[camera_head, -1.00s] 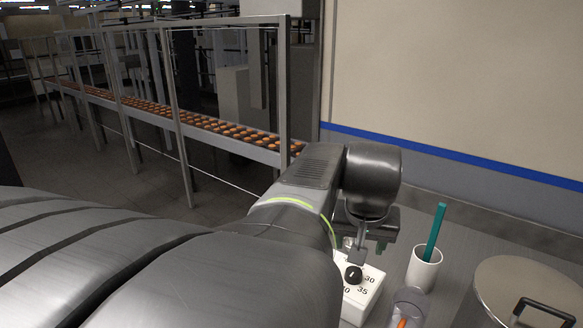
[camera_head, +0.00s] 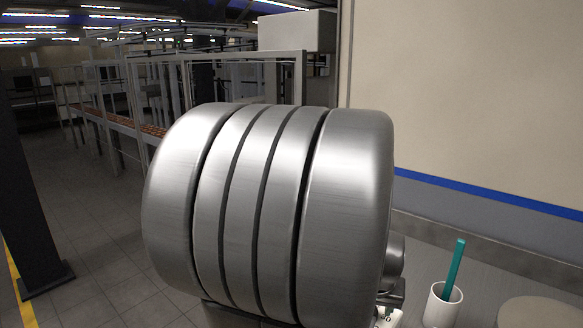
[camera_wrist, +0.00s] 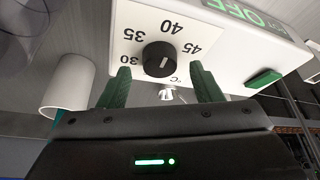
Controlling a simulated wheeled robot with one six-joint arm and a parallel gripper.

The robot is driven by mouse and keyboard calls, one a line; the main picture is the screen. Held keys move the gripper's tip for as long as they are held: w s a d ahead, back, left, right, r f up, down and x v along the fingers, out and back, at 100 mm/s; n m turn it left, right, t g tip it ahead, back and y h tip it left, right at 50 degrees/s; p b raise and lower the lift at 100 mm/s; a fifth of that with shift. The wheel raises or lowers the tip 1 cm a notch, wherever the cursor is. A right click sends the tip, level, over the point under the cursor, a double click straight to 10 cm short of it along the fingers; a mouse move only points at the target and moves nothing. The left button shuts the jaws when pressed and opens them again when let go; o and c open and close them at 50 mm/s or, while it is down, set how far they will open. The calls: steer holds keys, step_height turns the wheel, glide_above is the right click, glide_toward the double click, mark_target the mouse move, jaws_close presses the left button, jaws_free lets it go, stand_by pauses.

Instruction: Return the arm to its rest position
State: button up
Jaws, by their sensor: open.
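My gripper (camera_wrist: 158,80) shows in the wrist view with its two green fingers apart and nothing between them that it grips. A white control box (camera_wrist: 205,42) lies just beyond the fingertips, with a black round knob (camera_wrist: 159,59) amid a printed scale with 30, 35, 40 and 45. The knob appears clear of both fingers, though the exact gap is hard to judge. The box's display reads OFF, and a green button (camera_wrist: 263,79) is on its face. In the head view my large metal arm link hides the gripper and nearly all of the box.
A white cup (camera_head: 434,312) holding a teal stick (camera_head: 455,266) stands on the counter at the lower right of the head view. A round lidded container (camera_head: 540,312) is beside it. A conveyor with biscuits (camera_head: 125,124) runs at the back left, and a dark post (camera_head: 30,200) stands at far left.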

steer(key=shift+x, duration=0.95)
steer(key=shift+s+r, duration=0.1)
steer(key=shift+r, duration=0.05)
